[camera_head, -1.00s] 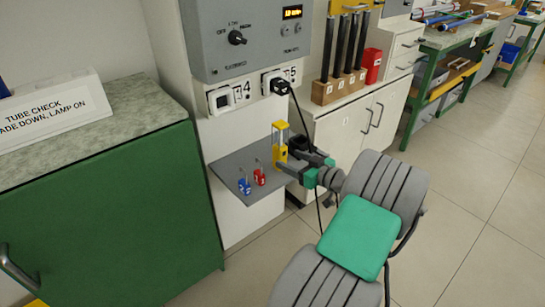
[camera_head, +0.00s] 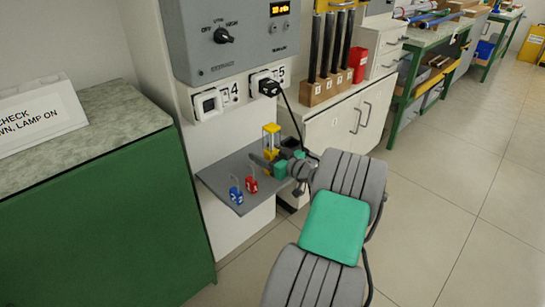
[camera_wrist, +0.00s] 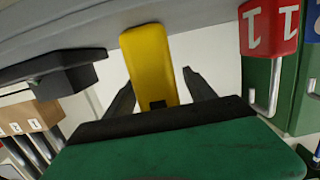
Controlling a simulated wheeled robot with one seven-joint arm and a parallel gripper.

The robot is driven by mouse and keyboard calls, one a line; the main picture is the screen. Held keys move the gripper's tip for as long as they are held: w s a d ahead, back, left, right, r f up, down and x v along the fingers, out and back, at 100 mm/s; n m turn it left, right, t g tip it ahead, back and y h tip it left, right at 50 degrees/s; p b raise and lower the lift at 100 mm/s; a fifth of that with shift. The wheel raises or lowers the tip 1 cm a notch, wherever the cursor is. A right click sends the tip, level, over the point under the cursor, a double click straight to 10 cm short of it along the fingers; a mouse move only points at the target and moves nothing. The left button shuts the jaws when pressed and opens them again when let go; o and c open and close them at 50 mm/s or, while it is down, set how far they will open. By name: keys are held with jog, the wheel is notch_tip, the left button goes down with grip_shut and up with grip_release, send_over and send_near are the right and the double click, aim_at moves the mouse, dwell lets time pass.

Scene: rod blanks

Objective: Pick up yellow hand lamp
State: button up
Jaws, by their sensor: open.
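The yellow hand lamp (camera_head: 270,132) stands upright on the small grey shelf (camera_head: 218,176) below the wall sockets. Its clear upper part is framed in yellow. My gripper (camera_head: 264,161) reaches in low at the lamp from the right, fingers apart. In the wrist view the yellow lamp body (camera_wrist: 148,60) lies between the two open dark fingers of my gripper (camera_wrist: 158,93), with a gap visible on each side. The lamp's lower part is partly hidden by my gripper in the head view.
Red (camera_head: 251,185) and blue (camera_head: 236,196) padlock-like tags stand on the shelf, left of the lamp. A black block (camera_head: 291,144) sits close behind my gripper. A black cable hangs from the plug (camera_head: 269,87). A green cabinet (camera_head: 100,210) stands at left.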

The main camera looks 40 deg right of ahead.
grip_shut()
dwell(0.6)
